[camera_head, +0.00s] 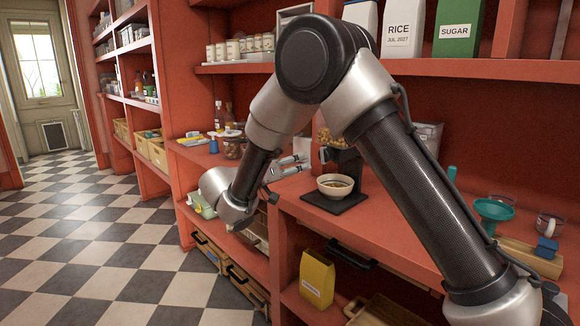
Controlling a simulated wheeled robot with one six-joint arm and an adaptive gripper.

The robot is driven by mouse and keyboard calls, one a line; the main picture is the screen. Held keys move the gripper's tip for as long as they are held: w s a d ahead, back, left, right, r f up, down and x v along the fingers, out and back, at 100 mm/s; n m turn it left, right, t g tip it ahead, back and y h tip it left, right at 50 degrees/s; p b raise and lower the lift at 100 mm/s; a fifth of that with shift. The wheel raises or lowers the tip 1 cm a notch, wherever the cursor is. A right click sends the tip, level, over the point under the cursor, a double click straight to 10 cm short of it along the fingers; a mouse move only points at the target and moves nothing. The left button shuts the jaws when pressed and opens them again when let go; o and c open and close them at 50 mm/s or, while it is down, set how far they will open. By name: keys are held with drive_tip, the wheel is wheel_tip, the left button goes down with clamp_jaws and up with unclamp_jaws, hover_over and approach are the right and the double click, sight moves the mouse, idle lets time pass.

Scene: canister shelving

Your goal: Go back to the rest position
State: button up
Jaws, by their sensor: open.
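My arm reaches across the right half of the view, bent at a high elbow. My gripper (304,164) is partly hidden behind my own arm links. Its two silver fingers are apart, with nothing seen between them. They point right, over the red counter (395,212), to the left of a cream bowl (335,186). The bowl stands on the black base of a dark machine (345,160); I cannot tell the exact gap to the fingers.
White RICE (402,30) and green SUGAR (457,28) canisters stand on the upper shelf. A teal funnel (493,209) is at the counter's right. A yellow bag (316,279) stands below. The checkered floor (110,235) at left is clear.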

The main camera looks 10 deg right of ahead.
drive_tip(key=s+d+f+n+g+y, duration=0.1)
drive_tip(key=s+d+f+n+g, duration=0.2)
drive_tip(key=f+n, duration=0.4)
drive_tip(key=s+d+n+g+y, duration=0.3)
drive_tip(key=s+d+g, duration=0.3)
drive_tip(key=s+d, duration=0.35)
drive_tip(key=s+d+r+m+t+y, duration=0.1)
drive_tip(key=s+d+r+y, duration=0.2)
drive_tip(key=s, duration=0.5)
drive_tip(key=s+d+r+m+t+y, duration=0.1)
drive_tip(key=s+d+r+m+y, duration=0.1)
drive_tip(key=s, duration=0.6)
drive_tip(key=s+d+r+m+y, duration=0.1)
drive_tip(key=s+d+r+y, duration=0.3)
drive_tip(key=s+d, duration=0.3)
drive_tip(key=shift+s+d+t+y, duration=0.3)
drive_tip(key=shift+s+t+y, duration=0.1)
drive_tip(key=shift+s+y, duration=0.35)
drive_tip(key=shift+w+r, duration=0.1)
